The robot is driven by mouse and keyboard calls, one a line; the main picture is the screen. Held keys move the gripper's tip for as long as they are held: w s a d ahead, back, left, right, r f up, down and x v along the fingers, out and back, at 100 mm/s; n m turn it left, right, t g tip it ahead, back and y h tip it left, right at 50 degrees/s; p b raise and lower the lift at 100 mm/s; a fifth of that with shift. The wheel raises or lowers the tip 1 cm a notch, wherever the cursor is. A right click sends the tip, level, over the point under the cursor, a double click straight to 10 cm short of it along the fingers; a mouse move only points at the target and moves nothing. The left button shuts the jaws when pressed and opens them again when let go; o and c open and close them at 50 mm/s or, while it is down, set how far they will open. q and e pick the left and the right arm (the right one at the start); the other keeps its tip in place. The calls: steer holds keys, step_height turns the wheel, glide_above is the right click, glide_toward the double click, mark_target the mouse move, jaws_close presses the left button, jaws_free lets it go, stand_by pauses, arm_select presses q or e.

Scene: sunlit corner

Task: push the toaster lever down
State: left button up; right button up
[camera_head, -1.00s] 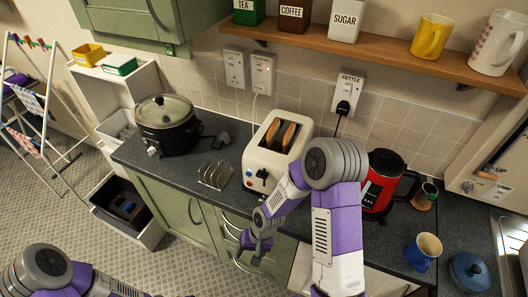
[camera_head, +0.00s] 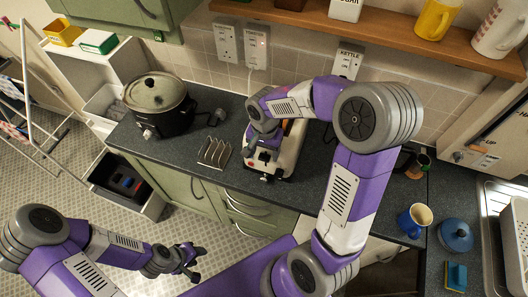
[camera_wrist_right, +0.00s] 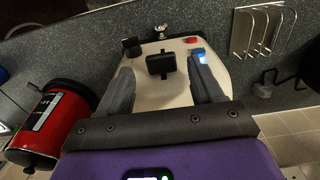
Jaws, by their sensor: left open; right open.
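The cream toaster (camera_head: 291,150) stands on the dark counter, mostly covered by my right arm in the head view. In the right wrist view the toaster (camera_wrist_right: 160,92) shows its control end, with a black lever (camera_wrist_right: 160,65), a red button (camera_wrist_right: 191,40), a blue-lit button (camera_wrist_right: 198,54) and a black knob (camera_wrist_right: 131,47). My right gripper (camera_head: 262,160) is at this end. In the wrist view its open fingers (camera_wrist_right: 161,84) lie on either side of the lever, apart from it; contact cannot be told. My left gripper (camera_head: 188,262) is open and empty above the floor.
A metal toast rack (camera_head: 214,152) stands left of the toaster, and a black slow cooker (camera_head: 160,105) farther left. The red kettle (camera_wrist_right: 48,125) shows in the wrist view. A blue mug (camera_head: 414,220) and blue pot (camera_head: 456,235) stand right. A shelf (camera_head: 390,35) overhangs the back.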

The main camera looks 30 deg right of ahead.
steer(key=shift+f, duration=0.95)
jaws_close()
